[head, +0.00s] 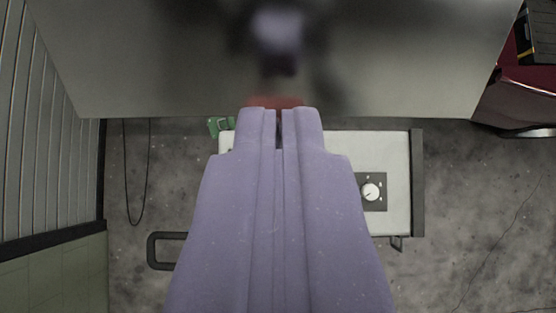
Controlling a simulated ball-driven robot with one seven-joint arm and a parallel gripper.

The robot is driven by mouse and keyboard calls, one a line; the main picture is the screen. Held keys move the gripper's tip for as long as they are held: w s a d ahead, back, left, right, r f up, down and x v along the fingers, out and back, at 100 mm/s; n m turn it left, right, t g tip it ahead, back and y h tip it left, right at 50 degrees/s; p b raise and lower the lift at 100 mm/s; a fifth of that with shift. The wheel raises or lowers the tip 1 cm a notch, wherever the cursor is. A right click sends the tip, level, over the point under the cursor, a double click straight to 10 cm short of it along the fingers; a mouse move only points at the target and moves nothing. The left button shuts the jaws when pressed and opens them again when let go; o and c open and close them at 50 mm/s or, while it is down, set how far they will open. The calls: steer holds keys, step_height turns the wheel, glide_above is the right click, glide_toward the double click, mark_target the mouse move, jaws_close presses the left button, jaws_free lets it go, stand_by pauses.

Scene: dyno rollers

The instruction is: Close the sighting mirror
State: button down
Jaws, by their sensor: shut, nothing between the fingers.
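A large grey, blurrily reflective panel, which looks like the sighting mirror (150,60), fills the top of the view. Its straight lower edge runs across just beyond my fingertips. It shows a dim purple reflection that looks like my own arm. My gripper (279,112) is purple and shut with nothing in it, and it points up at the panel's lower edge. A red patch (275,102) shows right at the fingertips; I cannot tell if it is on the panel or reflected. Whether the fingertips touch the panel cannot be told.
A pale box-like unit (400,160) with a white dial (370,192) and a black handle (160,251) lies below, partly hidden by my gripper. A small green object (219,126) is beside it. A ribbed wall (50,130) stands left, a red body (510,95) right. Concrete floor (490,210) is open.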

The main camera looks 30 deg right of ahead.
mark_target(277, 89)
steer(key=shift+x, duration=1.75)
